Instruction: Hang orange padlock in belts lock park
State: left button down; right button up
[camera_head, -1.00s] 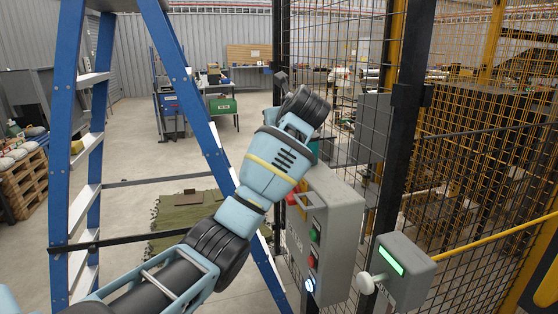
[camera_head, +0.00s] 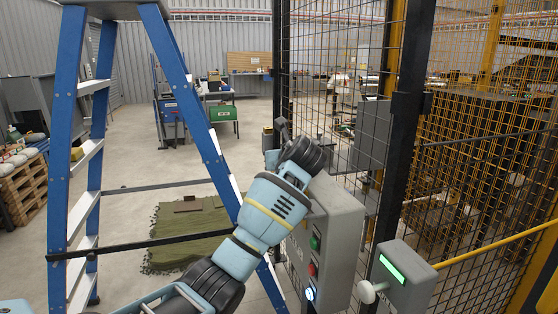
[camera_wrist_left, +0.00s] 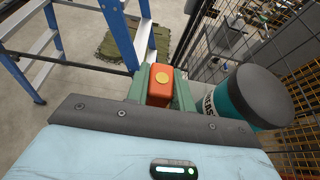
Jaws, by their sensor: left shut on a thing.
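An orange padlock (camera_wrist_left: 160,92) with a round yellow disc on its face shows in the left wrist view, held between the green fingers of my left gripper (camera_wrist_left: 161,80). In the head view my left forearm and wrist cover the gripper's fingers and the padlock. The wrist is in front of the upper left part of a grey control box (camera_head: 334,240) with green, red and blue-white buttons. I cannot make out the belts lock park. My right gripper is not in view.
A teal cylinder with a dark lid (camera_wrist_left: 262,95) stands close right of the left gripper. A blue stepladder (camera_head: 200,115) is at left. A mesh fence (camera_head: 480,170) and a small grey box with a green display (camera_head: 400,275) are at right. A green mat (camera_head: 185,230) lies on the floor.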

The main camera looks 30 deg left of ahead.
pick_arm(q)
jog(key=c, duration=1.2)
grip_release()
jog(key=shift+f, duration=0.15)
jog(key=v, duration=0.7)
jog(key=shift+s+d, duration=0.2)
jog(key=shift+s, duration=0.1)
